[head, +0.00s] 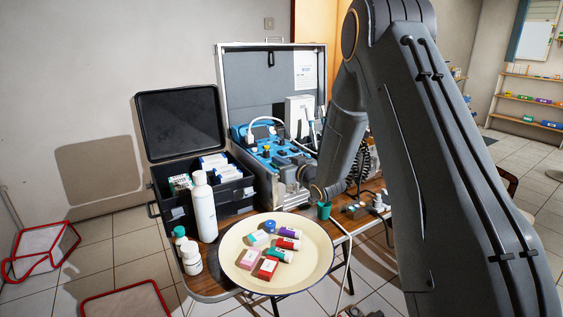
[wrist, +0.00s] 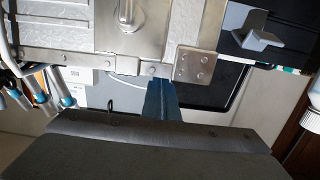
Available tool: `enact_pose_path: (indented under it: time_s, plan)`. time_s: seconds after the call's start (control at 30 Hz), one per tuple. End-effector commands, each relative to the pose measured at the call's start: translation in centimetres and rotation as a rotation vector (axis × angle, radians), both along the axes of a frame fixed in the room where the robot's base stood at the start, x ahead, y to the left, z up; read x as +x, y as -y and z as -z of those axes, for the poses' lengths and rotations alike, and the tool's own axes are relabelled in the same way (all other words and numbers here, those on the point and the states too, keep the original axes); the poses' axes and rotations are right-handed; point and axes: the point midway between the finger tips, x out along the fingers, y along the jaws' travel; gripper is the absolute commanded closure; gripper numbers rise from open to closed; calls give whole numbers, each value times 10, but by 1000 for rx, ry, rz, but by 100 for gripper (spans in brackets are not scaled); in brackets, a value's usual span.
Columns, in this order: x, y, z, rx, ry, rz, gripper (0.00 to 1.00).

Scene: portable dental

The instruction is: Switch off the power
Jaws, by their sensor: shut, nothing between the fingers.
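The portable dental unit stands on the table as an open metal case (head: 222,90) with a blue control panel (head: 262,157) carrying dark and yellow knobs. I cannot pick out the power switch among the controls. My gripper shows in the wrist view as a narrow bluish pair of fingers (wrist: 160,88), shut and empty, close to the metal edge and latch plate (wrist: 195,65) of the case. In the head view my arm covers the right of the unit, and I cannot make out the fingertips there. Whether the fingers touch the case cannot be told.
A cream tray (head: 232,268) with small boxes stands in front. A white bottle (head: 202,208) and smaller bottles stand left of it, by an open black case (head: 183,115). A green cup (head: 323,211) is close to my arm. Handpieces with blue ends (wrist: 66,100) hang nearby.

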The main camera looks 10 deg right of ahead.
Motion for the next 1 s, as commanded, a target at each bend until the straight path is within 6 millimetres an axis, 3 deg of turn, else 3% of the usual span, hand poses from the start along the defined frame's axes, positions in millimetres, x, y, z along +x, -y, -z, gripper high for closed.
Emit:
enact_pose_path:
  time_s: [0.3,0.7,1.0]
  plan:
    - [-1,2,-47,0,2,2,100]
    - [-73,28,-64,0,0,3,100]
    - [-88,33,-70,0,1,2,100]
